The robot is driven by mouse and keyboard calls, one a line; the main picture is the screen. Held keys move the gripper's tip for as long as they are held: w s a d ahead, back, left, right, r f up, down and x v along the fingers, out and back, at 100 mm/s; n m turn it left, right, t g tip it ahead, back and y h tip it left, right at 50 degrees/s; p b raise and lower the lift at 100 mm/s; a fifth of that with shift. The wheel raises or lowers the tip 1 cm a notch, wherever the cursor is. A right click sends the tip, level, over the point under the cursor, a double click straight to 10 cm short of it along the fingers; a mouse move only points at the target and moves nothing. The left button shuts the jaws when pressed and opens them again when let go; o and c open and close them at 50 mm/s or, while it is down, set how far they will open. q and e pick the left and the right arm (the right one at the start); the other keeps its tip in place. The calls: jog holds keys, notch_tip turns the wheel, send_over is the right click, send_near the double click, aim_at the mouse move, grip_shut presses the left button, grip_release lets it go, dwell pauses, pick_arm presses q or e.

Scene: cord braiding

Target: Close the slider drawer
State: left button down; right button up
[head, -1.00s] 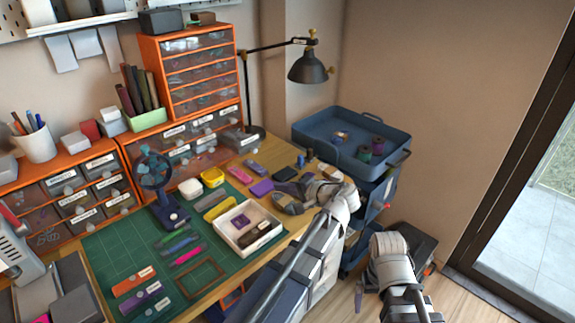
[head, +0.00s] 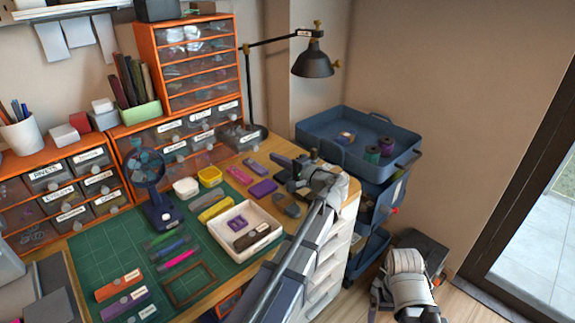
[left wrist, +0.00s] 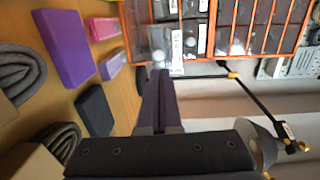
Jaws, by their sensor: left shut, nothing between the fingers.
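The small clear drawer (head: 240,137) at the right end of the lower orange cabinet stands pulled out past the others. Its label is too small to read. In the left wrist view, labelled drawer fronts (left wrist: 176,45) show at the top. My left gripper (head: 301,166) is shut and empty over the table's back right part, to the right of the open drawer and apart from it in the head view. Its closed fingers (left wrist: 158,78) point toward the drawer fronts. My right gripper (head: 378,292) is low at the right, and its fingers do not show clearly.
A black desk lamp (head: 313,62) stands behind the left gripper. A blue trolley (head: 400,172) is at the right. A purple block (head: 263,188), a white tray (head: 268,238) and a fan (head: 146,172) are on the table. A tall orange drawer unit (head: 190,65) stands above.

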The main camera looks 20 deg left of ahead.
aim_at(257, 149)
pick_arm(q)
jog(key=x, duration=0.6)
jog(key=shift+w+a, duration=0.1)
jog(key=shift+a, duration=0.15)
jog(key=x, duration=1.2)
jog(key=shift+w+d+r, duration=0.1)
jog(key=shift+w+r, duration=0.25)
jog(key=shift+w, duration=0.05)
jog(key=shift+r, duration=0.1)
